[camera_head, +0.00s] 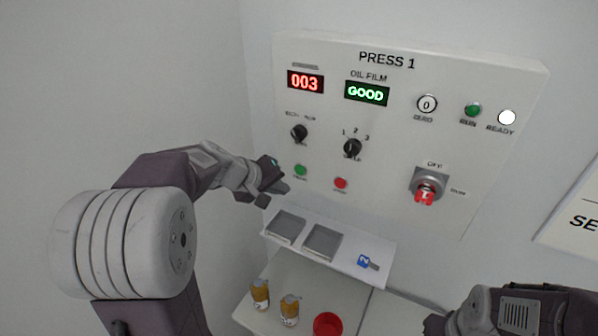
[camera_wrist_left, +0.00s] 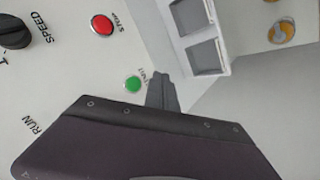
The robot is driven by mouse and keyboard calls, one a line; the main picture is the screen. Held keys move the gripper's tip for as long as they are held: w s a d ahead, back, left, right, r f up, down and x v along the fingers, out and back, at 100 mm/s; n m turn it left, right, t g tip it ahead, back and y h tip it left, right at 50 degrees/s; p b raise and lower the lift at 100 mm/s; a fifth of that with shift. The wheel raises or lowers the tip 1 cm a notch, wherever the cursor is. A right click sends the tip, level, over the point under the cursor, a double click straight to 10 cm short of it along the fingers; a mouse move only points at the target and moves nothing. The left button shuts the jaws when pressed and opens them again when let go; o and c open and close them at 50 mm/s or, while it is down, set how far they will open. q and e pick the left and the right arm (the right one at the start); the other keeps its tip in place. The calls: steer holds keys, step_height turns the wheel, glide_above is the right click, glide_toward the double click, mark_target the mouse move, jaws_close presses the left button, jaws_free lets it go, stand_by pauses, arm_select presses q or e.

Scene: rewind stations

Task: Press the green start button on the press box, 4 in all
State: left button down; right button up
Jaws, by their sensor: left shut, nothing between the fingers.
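The press box (camera_head: 390,140) is a white panel on the wall labelled PRESS 1. Its green start button (camera_head: 300,170) sits at the lower left, and it also shows in the left wrist view (camera_wrist_left: 132,84). A red stop button (camera_head: 341,183) is to its right. The red counter display (camera_head: 305,82) reads 003. My left gripper (camera_head: 281,180) is shut and empty, its tip just left of the green button and apart from it in the picture. In the left wrist view its fingers (camera_wrist_left: 162,92) are beside the button. My right gripper (camera_head: 436,324) is only partly seen at the bottom right.
A shelf with two grey recesses (camera_head: 322,240) and a blue tag (camera_head: 366,262) juts out below the panel. Lower down stand two amber jars (camera_head: 290,308) and a red cup (camera_head: 327,325). Knobs (camera_head: 352,147) and a red switch (camera_head: 425,192) protrude from the panel.

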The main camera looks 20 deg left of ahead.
mark_target(300, 171)
stand_by(0.7)
arm_select(q)
steer(key=s, duration=0.4)
steer(key=shift+a, duration=0.25)
steer(key=w+d+p, duration=0.1)
steer(key=w+p, duration=0.2)
steer(key=w, duration=0.6)
steer(key=shift+d+p, duration=0.15)
steer(key=shift+p, duration=0.2)
stand_by(1.6)
steer(key=shift+w, duration=0.4)
